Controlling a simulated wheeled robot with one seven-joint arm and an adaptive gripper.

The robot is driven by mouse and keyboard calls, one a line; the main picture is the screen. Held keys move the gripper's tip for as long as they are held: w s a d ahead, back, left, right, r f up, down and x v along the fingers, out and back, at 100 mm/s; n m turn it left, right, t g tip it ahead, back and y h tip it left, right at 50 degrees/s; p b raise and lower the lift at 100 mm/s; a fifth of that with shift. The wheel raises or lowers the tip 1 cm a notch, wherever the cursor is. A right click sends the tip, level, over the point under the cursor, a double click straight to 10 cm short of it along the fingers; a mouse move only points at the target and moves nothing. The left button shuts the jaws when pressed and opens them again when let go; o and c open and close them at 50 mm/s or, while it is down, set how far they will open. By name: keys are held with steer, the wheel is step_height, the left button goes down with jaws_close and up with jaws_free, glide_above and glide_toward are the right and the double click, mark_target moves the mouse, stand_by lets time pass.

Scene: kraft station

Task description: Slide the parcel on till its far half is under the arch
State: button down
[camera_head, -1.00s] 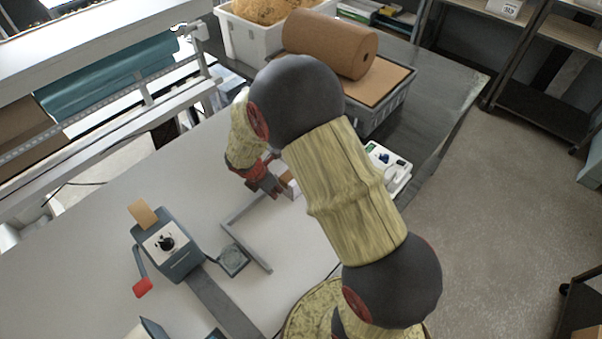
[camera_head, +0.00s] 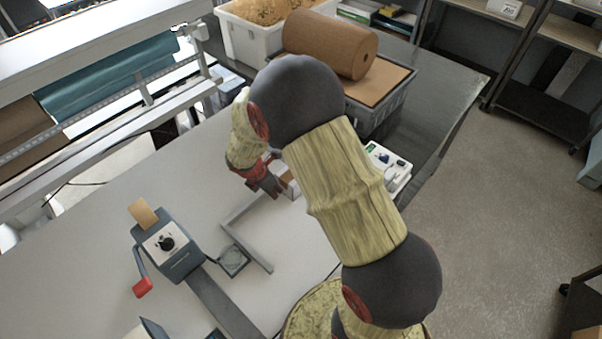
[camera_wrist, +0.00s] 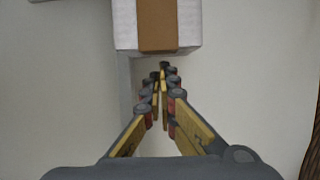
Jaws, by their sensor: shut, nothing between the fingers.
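The parcel is a white box with a brown band across it. It shows at the top of the wrist view (camera_wrist: 188,26), cut off by the frame's edge. In the head view a small part of the parcel (camera_head: 294,189) shows beside my forearm. My gripper (camera_wrist: 160,76) is shut and empty, its fingertips just short of the parcel's near face; contact cannot be told. In the head view my gripper (camera_head: 274,190) is low over the table. I cannot make out the arch; my arm covers the area beyond the parcel.
A grey angled rail (camera_head: 236,209) lies on the pale table (camera_head: 110,215), and a grey strip (camera_wrist: 126,85) runs left of the parcel. A grey device with a red-handled lever (camera_head: 165,245) stands at left. A crate (camera_head: 384,109) bearing a brown roll (camera_head: 322,43) stands behind.

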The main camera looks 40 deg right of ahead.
mark_target(285, 178)
steer(key=shift+w+d+p, duration=0.2)
steer(key=shift+d+p, duration=0.05)
steer(key=shift+d, duration=0.45)
steer(key=shift+w+d+p, duration=0.15)
steer(key=shift+d+p, duration=0.05)
steer(key=shift+d, duration=0.65)
steer(key=shift+w+d+p, duration=0.15)
steer(key=shift+d+p, duration=0.1)
steer(key=shift+d, duration=0.45)
steer(key=shift+w+d+p, duration=0.15)
steer(key=shift+d+p, duration=0.1)
steer(key=shift+d, duration=0.4)
steer(key=shift+w+d+p, duration=0.15)
steer(key=shift+d+p, duration=0.15)
steer(key=shift+d, duration=0.45)
steer(key=shift+w+d+p, duration=0.15)
steer(key=shift+d+p, duration=0.1)
steer(key=shift+d, duration=0.55)
